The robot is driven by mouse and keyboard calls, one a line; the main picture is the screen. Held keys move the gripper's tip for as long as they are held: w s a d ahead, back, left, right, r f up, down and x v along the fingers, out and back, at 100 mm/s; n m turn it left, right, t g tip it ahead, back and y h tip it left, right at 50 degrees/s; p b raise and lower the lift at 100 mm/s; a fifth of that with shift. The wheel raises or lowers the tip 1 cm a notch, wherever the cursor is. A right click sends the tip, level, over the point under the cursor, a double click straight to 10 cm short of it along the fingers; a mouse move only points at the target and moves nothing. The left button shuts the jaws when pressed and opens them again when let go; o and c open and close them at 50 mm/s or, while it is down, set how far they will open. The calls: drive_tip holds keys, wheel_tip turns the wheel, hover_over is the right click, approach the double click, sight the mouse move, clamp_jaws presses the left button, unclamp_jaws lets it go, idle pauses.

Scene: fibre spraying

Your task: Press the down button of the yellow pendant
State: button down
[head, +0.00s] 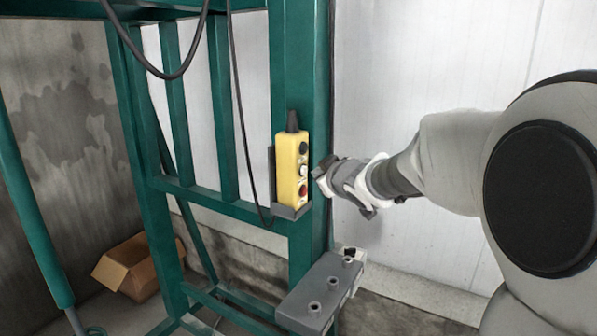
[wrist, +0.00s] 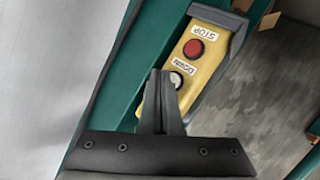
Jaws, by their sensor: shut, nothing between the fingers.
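The yellow pendant (head: 288,172) sits upright in a grey holder (head: 291,212) on a green post. In the head view its face has a black button at the top, pale buttons in the middle and a red button near the bottom. The wrist view shows the pendant (wrist: 213,68) upside down, with the red button (wrist: 194,48) labelled STOP and a white button (wrist: 177,79) beside the DOWN label (wrist: 184,64). My gripper (head: 318,172) is shut and empty, its tips (wrist: 160,73) close to the down button and partly covering it. I cannot tell whether they touch.
A green steel frame (head: 300,60) carries the pendant, with black cables (head: 240,110) hanging left of it. A grey bracket (head: 318,290) juts out below. A cardboard box (head: 140,268) lies on the floor at left. A pale wall stands behind.

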drive_tip(key=shift+a, duration=0.1)
drive_tip(key=shift+w+a, duration=0.25)
